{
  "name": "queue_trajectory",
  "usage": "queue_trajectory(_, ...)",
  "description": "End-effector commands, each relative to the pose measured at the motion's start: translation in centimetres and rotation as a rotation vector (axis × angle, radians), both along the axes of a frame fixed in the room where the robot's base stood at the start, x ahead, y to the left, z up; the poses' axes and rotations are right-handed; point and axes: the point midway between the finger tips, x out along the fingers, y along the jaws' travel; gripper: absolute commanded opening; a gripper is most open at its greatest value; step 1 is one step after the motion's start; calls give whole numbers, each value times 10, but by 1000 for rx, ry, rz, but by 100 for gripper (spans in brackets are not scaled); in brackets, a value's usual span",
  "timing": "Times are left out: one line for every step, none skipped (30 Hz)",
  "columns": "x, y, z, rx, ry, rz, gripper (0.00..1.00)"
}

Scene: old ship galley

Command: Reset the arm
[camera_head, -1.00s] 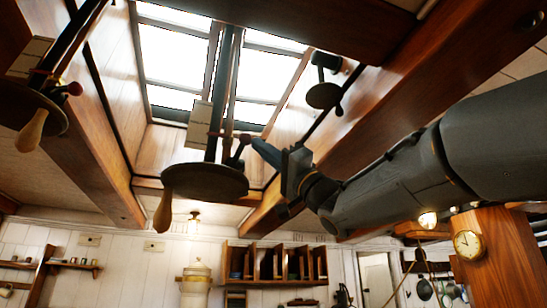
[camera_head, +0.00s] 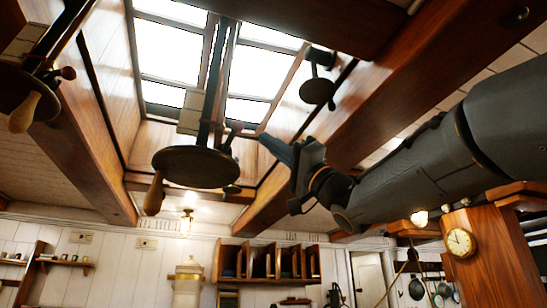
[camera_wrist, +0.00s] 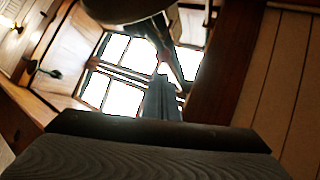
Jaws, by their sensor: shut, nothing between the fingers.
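My gripper (camera_head: 268,142) is at the end of my grey arm, which reaches in from the right of the head view. It is raised close under the ceiling, just right of a round dark disc with a wooden handle (camera_head: 195,167) that hangs below the skylight. The fingers are shut with nothing between them. In the wrist view the closed fingers (camera_wrist: 162,75) point up at the skylight (camera_wrist: 115,75), with a dark round shape (camera_wrist: 125,10) close by at the top. I cannot tell whether the fingers touch the disc's crank.
Thick wooden beams (camera_head: 400,110) run along the ceiling beside my arm. More hanging crank discs are at the left (camera_head: 30,95) and near the skylight's right edge (camera_head: 317,91). A wooden post bears a round clock (camera_head: 460,243). A shelf rack (camera_head: 268,262) is on the far wall.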

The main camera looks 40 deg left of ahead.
Motion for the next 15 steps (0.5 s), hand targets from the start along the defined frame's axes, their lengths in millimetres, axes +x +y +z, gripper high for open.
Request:
queue_trajectory(6, -10, -10, -1, 1, -5, 0)
queue_trajectory(9, -16, -13, -1, 0, -6, 0)
queue_trajectory(12, -22, -19, -1, 0, -6, 0)
queue_trajectory(15, -27, -22, 0, 1, -8, 0)
queue_trajectory(16, -32, -25, 0, 0, -7, 0)
queue_trajectory(20, -38, -30, 0, 1, -8, 0)
queue_trajectory(22, -42, -33, -1, 0, -9, 0)
queue_trajectory(23, -46, -35, 0, 1, -8, 0)
queue_trajectory(25, -50, -39, -1, 1, -7, 0)
queue_trajectory(26, -53, -41, 0, 1, -6, 0)
queue_trajectory(28, -56, -42, 0, 1, -6, 0)
queue_trajectory(29, -59, -44, 0, 1, -6, 0)
queue_trajectory(29, -61, -46, -1, 0, -6, 0)
queue_trajectory(30, -62, -47, 0, 0, -5, 0)
queue_trajectory(30, -63, -48, 0, 1, -4, 0)
